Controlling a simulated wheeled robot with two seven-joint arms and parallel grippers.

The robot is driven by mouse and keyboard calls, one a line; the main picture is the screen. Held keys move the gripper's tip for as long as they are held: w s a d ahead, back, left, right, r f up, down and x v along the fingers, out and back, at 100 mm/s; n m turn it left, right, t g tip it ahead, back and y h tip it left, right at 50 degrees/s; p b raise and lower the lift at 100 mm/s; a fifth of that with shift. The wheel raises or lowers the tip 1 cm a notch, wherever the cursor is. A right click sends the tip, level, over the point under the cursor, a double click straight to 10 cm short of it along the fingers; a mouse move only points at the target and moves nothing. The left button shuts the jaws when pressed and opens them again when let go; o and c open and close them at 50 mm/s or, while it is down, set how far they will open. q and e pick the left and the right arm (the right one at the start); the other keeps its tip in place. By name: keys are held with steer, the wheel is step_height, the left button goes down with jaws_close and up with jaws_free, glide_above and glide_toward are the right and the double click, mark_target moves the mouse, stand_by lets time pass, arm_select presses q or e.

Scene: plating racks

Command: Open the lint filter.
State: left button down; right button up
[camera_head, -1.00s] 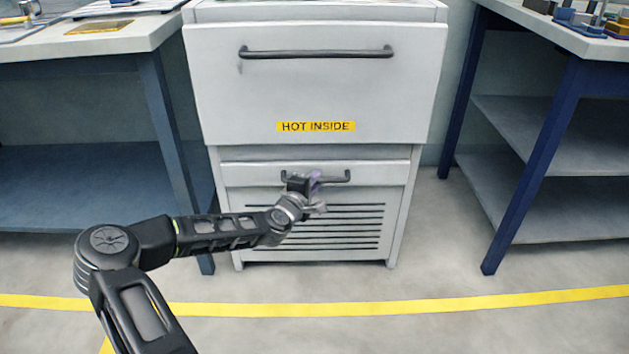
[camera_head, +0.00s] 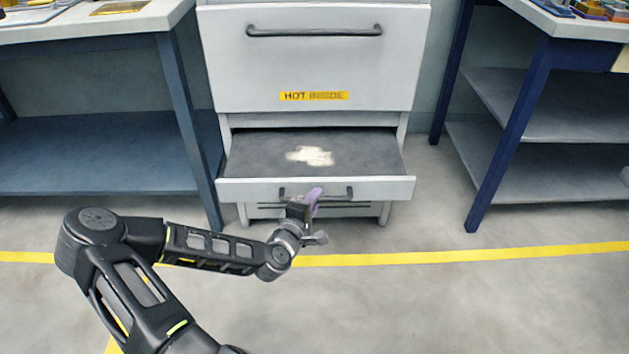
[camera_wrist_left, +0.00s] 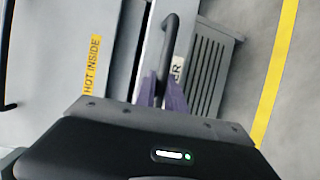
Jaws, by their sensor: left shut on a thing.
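The lint filter (camera_head: 250,190) is a light grey drawer low in the white machine. It is pulled well out, and its dark flat bed shows a pale patch of lint (camera_head: 310,156). A dark bar handle (camera_head: 350,193) is on its front; in the left wrist view the handle (camera_wrist_left: 170,35) runs between the purple fingers. My left gripper (camera_head: 312,196) is shut on this handle, near its middle. The fingertips are partly hidden by the wrist in the head view. My right gripper is not in view.
The upper door (camera_head: 310,60) of the machine, with a yellow HOT INSIDE label (camera_head: 314,96), is shut. Blue-legged tables stand left (camera_head: 185,120) and right (camera_head: 510,130). The floor in front, crossed by a yellow line (camera_head: 450,256), is clear.

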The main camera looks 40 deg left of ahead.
arm_select(q)
steer(key=s+d, duration=0.2)
steer(key=s, duration=0.1)
steer(key=shift+s+d+p, duration=0.1)
steer(key=shift+p, duration=0.2)
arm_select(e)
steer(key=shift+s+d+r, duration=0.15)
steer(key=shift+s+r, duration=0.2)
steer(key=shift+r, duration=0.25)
arm_select(q)
steer(key=c, duration=1.4)
jaws_free()
